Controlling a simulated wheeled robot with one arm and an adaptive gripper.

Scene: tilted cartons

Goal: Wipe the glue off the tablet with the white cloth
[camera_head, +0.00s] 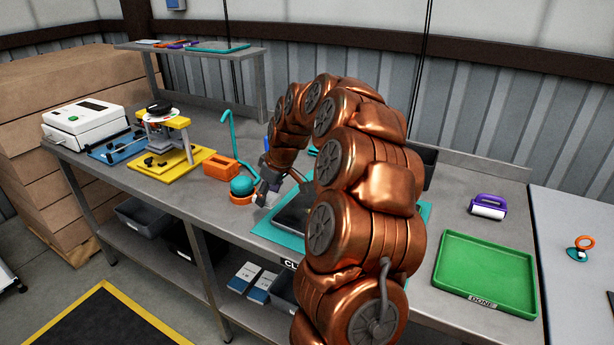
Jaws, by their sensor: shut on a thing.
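My gripper (266,193) points down over the left edge of a teal mat (272,233), in front of the orange ring with a teal ball. It is shut on a small pale thing at its fingertips, which looks like the white cloth (272,200). A dark flat slab, which looks like the tablet (292,217), lies on the mat just right of my gripper. My copper arm hides much of the slab and the mat. I cannot make out any glue on it at this size.
A teal ball (242,186) with a tall hooked rod stands close left of my gripper, near an orange block (221,168). A yellow press (169,150) stands farther left. A green tray (487,272) marked DONE and a purple-handled roller (488,206) are at right.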

